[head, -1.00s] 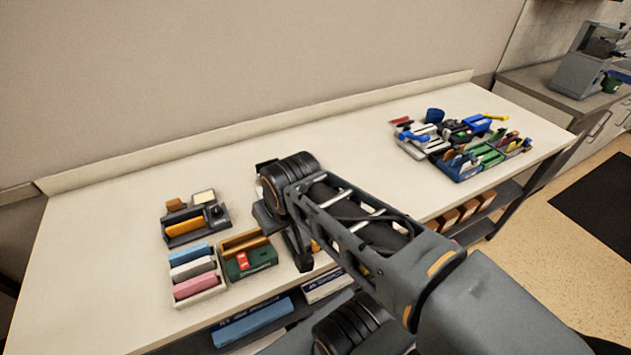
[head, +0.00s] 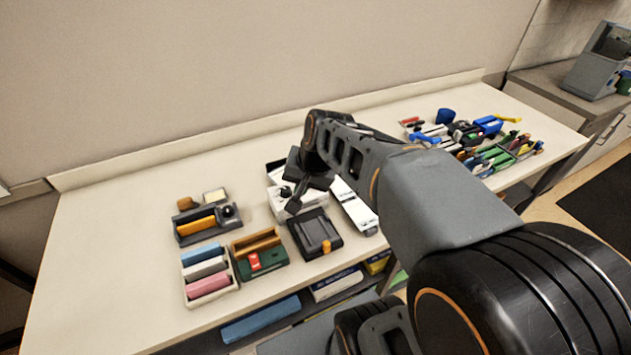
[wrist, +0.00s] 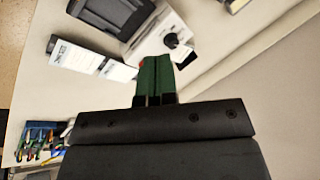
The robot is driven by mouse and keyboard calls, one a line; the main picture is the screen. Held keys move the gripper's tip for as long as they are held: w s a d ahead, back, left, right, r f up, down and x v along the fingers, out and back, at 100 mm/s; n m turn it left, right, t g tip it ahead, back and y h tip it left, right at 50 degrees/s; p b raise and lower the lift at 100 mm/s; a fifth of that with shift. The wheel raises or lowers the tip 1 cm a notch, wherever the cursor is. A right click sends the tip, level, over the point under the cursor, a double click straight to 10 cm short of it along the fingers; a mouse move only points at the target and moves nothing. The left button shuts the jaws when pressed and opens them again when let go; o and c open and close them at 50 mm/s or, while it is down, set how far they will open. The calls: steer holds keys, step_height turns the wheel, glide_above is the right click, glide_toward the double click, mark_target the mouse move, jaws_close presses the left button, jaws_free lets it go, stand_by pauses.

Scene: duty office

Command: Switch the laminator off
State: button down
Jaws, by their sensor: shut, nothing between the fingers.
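A white box-shaped device with a black knob, which I take for the laminator (head: 283,209), stands mid-table, partly hidden by my arm. In the wrist view the laminator (wrist: 150,42) shows at the top centre, with its black knob (wrist: 172,41) on its upper face. My gripper (head: 294,204) is above the laminator in the head view. Its fingers (wrist: 155,62) look green in the wrist view and are pressed together, empty. They appear beside the knob, to its lower left; contact cannot be judged.
A dark device with an orange latch (head: 316,235) stands in front of the laminator, and a long white box (head: 356,207) to its right. A green tray with a red part (head: 262,262) is at left. Trays of tools (head: 490,158) fill the right end.

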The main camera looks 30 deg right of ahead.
steer(key=w+d+f+m+y+p, duration=0.1)
steer(key=w+d+m, duration=0.3)
steer(key=w+m, duration=0.2)
steer(key=w+d+f+m+t+y+p, duration=0.1)
steer(key=w+d+f+m+y, duration=0.1)
steer(key=w+d+m, duration=0.3)
steer(key=w+m, duration=0.2)
steer(key=w, duration=0.2)
steer(key=shift+d+f+t+y, duration=0.2)
steer(key=shift+d+t+y, duration=0.1)
steer(key=shift+s+f, duration=0.1)
steer(key=shift+f, duration=0.05)
steer(key=f+b, duration=0.2)
steer(key=s+f+b, duration=0.1)
steer(key=f+b, duration=0.1)
steer(key=f, duration=0.1)
steer(key=f+b, duration=0.3)
steer(key=shift+s+f, duration=0.2)
steer(key=shift+s, duration=0.05)
steer(key=shift+f, duration=0.15)
stand_by(1.1)
steer(key=shift+f+b, duration=0.3)
steer(key=shift+s+f, duration=0.15)
steer(key=shift+f, duration=0.2)
stand_by(0.6)
steer(key=shift+r, duration=0.15)
